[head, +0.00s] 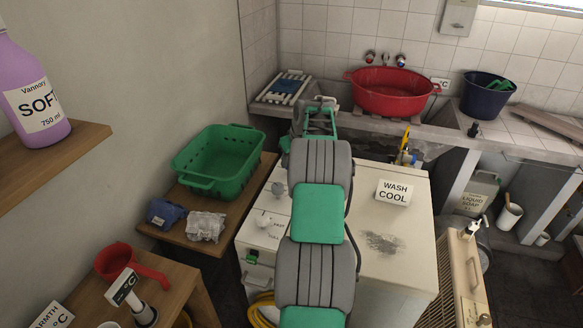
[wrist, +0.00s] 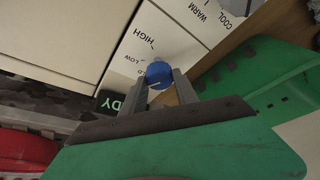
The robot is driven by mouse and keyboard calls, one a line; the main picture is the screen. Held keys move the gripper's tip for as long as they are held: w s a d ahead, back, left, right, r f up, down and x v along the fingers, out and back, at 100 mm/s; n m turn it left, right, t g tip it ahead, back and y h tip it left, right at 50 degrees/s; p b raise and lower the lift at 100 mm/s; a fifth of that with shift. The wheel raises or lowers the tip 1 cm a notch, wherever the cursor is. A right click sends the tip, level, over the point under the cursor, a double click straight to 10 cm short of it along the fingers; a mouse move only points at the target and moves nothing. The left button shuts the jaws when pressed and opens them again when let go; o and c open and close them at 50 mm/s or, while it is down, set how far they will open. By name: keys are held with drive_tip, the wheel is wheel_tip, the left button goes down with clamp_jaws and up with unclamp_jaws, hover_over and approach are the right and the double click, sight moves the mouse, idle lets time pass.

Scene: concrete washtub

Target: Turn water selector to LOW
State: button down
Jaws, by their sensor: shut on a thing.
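In the wrist view, the blue round knob (wrist: 158,75) sits on the white control panel (wrist: 150,35). My gripper (wrist: 160,80) has its two grey fingers on either side of the knob, shut on it. The printed words HIGH (wrist: 143,38) and LOW (wrist: 134,60) lie beside it on the left. A third label below LOW is partly hidden by a finger. A small light mark shows on the knob, but I cannot tell which label it points to. In the head view, my arm covers this part of the white washing machine (head: 395,245).
WARM and COOL labels (wrist: 215,15) are farther along the panel. A green basket (head: 217,160) stands on a wooden table left of the machine. A WASH COOL card (head: 394,191) stands on the machine top.

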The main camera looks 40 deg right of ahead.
drive_tip(key=shift+a+m+g+h+b, duration=0.15)
drive_tip(key=shift+m+h+b, duration=0.25)
drive_tip(key=shift+m, duration=0.7)
drive_tip(key=shift+m+g+h+b, duration=0.15)
drive_tip(key=shift+m+h+b, duration=0.2)
drive_tip(key=shift+m, duration=0.75)
drive_tip(key=shift+w, duration=0.1)
drive_tip(key=c, duration=0.9)
unclamp_jaws()
drive_tip(key=shift+c, duration=0.2)
drive_tip(key=v, duration=0.7)
drive_tip(key=shift+r+b, duration=0.3)
drive_tip(key=shift+r, duration=0.1)
